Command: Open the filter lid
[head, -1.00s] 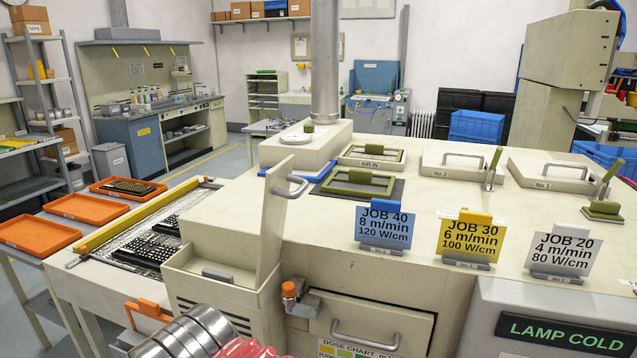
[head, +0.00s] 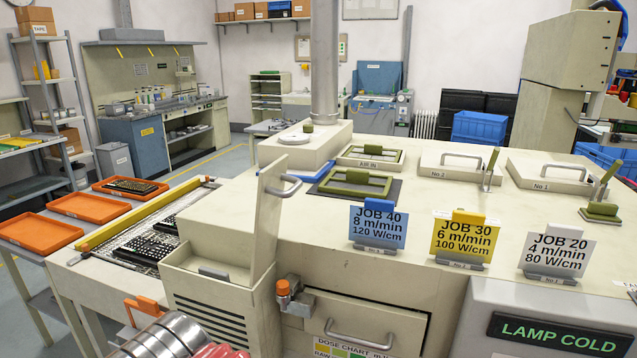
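A cream lid with a grey handle (head: 265,205) stands upright, hinged open, at the right side of a louvred cream box (head: 215,295) in the lower left middle. No filter label is readable on it, but it looks like the filter lid. The box's top is open, with a grey block (head: 214,273) at its front edge. Metal rings and a red part of my own arm show at the bottom edge, in front of the box. My gripper's fingertips are outside the picture.
Orange clamp (head: 283,287) and a handled front door (head: 365,325) are right of the box. A green frame (head: 356,183) lies on a dark mat behind. Job cards (head: 378,226) stand along the machine's front. Orange trays (head: 90,207) are at left.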

